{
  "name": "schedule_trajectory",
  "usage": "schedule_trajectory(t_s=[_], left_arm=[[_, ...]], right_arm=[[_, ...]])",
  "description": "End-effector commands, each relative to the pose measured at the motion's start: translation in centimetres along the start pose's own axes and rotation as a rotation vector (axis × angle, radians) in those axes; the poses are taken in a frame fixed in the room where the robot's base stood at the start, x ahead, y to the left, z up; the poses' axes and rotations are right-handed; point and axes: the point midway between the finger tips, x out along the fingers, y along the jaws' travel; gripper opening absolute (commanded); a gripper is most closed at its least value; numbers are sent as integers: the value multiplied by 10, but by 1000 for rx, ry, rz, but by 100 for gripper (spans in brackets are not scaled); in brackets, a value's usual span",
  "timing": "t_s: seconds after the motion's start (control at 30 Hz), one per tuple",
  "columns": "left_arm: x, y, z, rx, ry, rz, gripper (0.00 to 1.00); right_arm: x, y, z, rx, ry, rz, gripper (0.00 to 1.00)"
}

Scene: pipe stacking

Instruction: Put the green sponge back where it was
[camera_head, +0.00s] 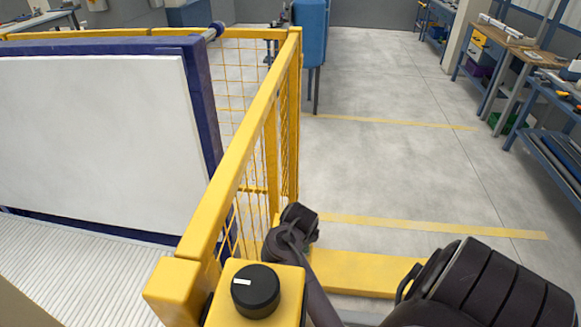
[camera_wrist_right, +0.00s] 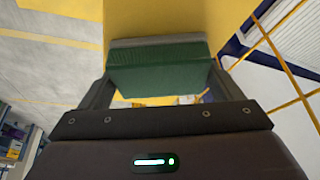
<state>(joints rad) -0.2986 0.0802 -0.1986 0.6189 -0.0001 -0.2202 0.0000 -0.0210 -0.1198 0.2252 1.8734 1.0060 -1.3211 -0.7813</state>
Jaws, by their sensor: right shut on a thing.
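The green sponge (camera_wrist_right: 160,78), a block with a green face and a grey layer along its far edge, is between the two fingers of my right gripper (camera_wrist_right: 160,88) in the right wrist view. The gripper is shut on it. A yellow surface (camera_wrist_right: 160,18) lies directly beyond the sponge; I cannot tell whether they touch. The sponge does not show in the head view. A dark arm part of mine fills the lower right there. My left gripper is not in view.
A yellow mesh fence (camera_head: 240,160) runs beside a blue-framed white panel (camera_head: 95,140). A yellow box with a black knob (camera_head: 255,291) stands at the near end. A yellow beam (camera_head: 355,271) lies low to the right. Open floor (camera_head: 390,175) extends beyond, with workbenches (camera_head: 500,55) at far right.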

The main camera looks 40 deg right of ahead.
Motion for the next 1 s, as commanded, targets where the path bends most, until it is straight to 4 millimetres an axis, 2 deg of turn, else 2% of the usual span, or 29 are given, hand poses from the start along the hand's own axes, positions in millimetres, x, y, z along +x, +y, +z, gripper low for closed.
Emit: schedule_trajectory(t_s=[0.13, 0.17, 0.2, 0.57, 0.67, 1.0], left_arm=[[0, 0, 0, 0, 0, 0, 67], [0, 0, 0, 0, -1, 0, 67], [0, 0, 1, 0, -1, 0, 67], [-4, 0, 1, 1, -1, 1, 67], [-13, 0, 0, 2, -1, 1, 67], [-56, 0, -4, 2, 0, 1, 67]], right_arm=[[0, 0, 0, 0, -1, 0, 68], [0, 0, 0, 0, -1, 1, 88], [0, 0, 0, 0, -1, 1, 94], [-6, 1, -1, 0, 0, 2, 95], [-20, 2, -2, -4, 1, 5, 95], [-93, 2, -3, -6, 2, 5, 95]])
